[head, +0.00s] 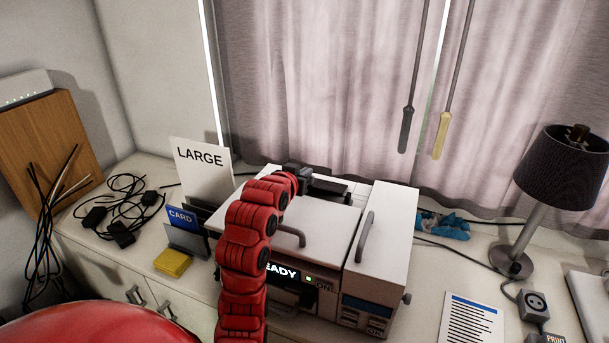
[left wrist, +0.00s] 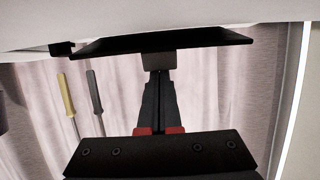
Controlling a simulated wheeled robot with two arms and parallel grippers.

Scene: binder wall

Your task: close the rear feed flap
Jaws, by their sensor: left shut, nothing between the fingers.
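The printer (head: 318,222) stands on the counter, white with a dark display and grey handles. The rear feed flap, a dark strip (head: 330,187), is at the printer's back edge. In the left wrist view, upside down, the flap shows as a wide black plate (left wrist: 165,42) standing out from the white body. My left gripper (head: 298,170) reaches over the printer to its rear, left of the flap. Its shut fingers (left wrist: 159,74) are empty and point at the plate's middle, by a small grey block; whether they touch cannot be told. My right gripper is not in view.
A LARGE sign (head: 203,165), CARD holder (head: 183,220) and yellow block (head: 173,262) stand left of the printer. Cables (head: 120,210) lie further left. Curtains (head: 320,80) hang behind with two rods. A lamp (head: 565,165) and a paper sheet (head: 470,322) are at the right.

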